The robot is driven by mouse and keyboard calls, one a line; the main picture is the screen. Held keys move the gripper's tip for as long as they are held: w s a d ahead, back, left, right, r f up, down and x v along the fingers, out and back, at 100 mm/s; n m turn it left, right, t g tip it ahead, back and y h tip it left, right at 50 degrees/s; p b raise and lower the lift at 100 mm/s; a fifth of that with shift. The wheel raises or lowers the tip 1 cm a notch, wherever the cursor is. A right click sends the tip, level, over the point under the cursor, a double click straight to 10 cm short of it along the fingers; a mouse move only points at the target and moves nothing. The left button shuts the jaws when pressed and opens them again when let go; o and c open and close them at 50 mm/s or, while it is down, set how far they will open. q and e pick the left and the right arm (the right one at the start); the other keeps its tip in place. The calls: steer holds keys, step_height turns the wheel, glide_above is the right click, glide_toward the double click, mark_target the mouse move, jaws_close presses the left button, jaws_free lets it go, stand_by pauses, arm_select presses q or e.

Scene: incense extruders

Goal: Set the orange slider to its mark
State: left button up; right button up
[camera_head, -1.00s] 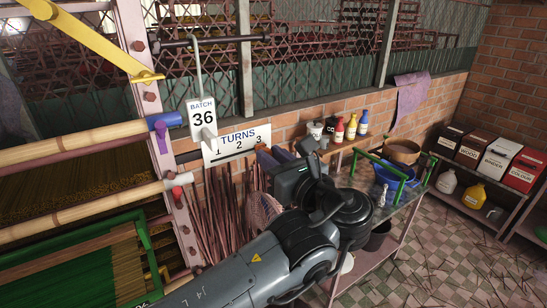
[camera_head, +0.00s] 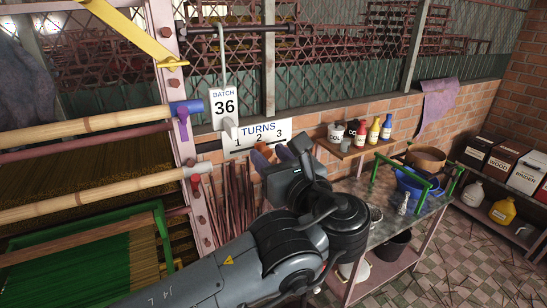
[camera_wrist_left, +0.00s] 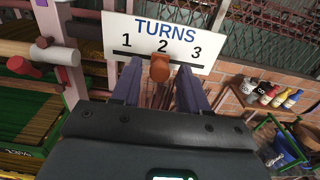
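The white TURNS board (camera_head: 243,150) carries the numbers 1, 2 and 3 above a dark slot and is fixed to the pink frame. In the left wrist view the board (camera_wrist_left: 187,25) is at the top, with the orange slider (camera_wrist_left: 160,68) on the slot below the 2. My left gripper (camera_wrist_left: 160,74) is open, its two purple-blue fingers either side of the slider with visible gaps. In the head view the left gripper (camera_head: 272,156) is just below the board's right half, and the slider is mostly hidden by the fingers. My right gripper is not in view.
A BATCH 36 tag (camera_head: 225,108) hangs at the board's upper left. Bamboo rollers (camera_head: 90,131) reach the pink post (camera_head: 170,90) on the left. A bench (camera_head: 385,245) with green frames and a blue bowl (camera_head: 412,182) stands right of the arm.

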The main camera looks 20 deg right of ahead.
arm_select(q)
steer(key=shift+o, duration=0.2)
steer(key=shift+s, duration=0.1)
steer(key=s+d+b, duration=0.2)
steer(key=s+b, duration=0.1)
steer(key=s, duration=0.7)
steer(key=shift+s, duration=0.25)
